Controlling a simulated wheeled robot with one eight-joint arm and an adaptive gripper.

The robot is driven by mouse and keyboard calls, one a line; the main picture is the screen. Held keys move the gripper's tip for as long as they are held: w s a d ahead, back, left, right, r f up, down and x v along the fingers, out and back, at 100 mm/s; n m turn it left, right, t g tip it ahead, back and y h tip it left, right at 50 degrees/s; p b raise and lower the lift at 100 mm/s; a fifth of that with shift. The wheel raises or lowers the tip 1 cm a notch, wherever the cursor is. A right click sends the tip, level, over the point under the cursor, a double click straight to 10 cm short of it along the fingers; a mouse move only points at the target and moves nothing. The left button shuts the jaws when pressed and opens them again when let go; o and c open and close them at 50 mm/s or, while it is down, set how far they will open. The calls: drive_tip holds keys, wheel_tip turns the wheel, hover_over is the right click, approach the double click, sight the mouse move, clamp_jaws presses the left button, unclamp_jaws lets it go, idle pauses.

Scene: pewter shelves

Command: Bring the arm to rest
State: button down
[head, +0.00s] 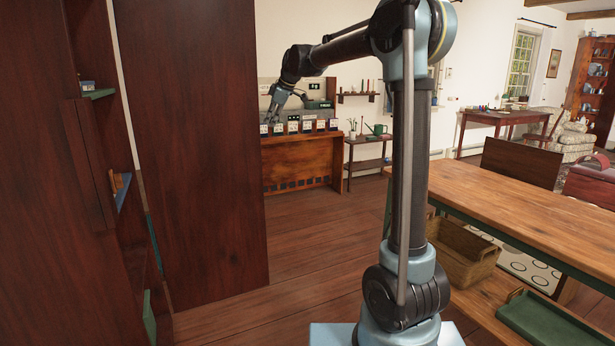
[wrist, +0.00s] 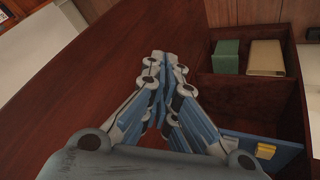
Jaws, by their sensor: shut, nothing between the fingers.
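My gripper (head: 271,113) is at the end of my raised arm, which reaches forward and left in the head view. In the wrist view the fingers of my gripper (wrist: 164,62) are drawn together, with nothing between them. A dark red-brown wood panel (wrist: 95,80) lies beyond the fingers, and I see no contact with it.
A tall dark wood cabinet (head: 195,150) stands at the left. In the wrist view, compartments hold a green box (wrist: 227,57), a beige box (wrist: 266,58) and a blue piece with a yellow part (wrist: 265,151). A wooden table (head: 520,215) is at the right.

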drive_tip(key=s+d+f+m+h, duration=0.1)
drive_tip(key=s+d+f+m, duration=0.35)
drive_tip(key=s+d, duration=0.65)
drive_tip(key=s+d+f+m+h, duration=0.2)
drive_tip(key=s+d+f+m, duration=0.25)
drive_tip(key=s+d, duration=0.6)
drive_tip(key=s+d+f+m, duration=0.2)
drive_tip(key=s+d+f, duration=0.2)
drive_tip(key=s+f, duration=0.3)
drive_tip(key=s+d+f+m+g+h, duration=0.1)
drive_tip(key=s+d+f+m, duration=0.2)
drive_tip(key=s+d+f, duration=0.2)
drive_tip(key=s+d+f+m+g+h, duration=0.1)
drive_tip(key=s+d+f+m, duration=0.2)
drive_tip(key=s+f, duration=0.6)
drive_tip(key=s+d, duration=0.2)
drive_tip(key=s, duration=0.1)
drive_tip(key=shift+s+f, duration=0.15)
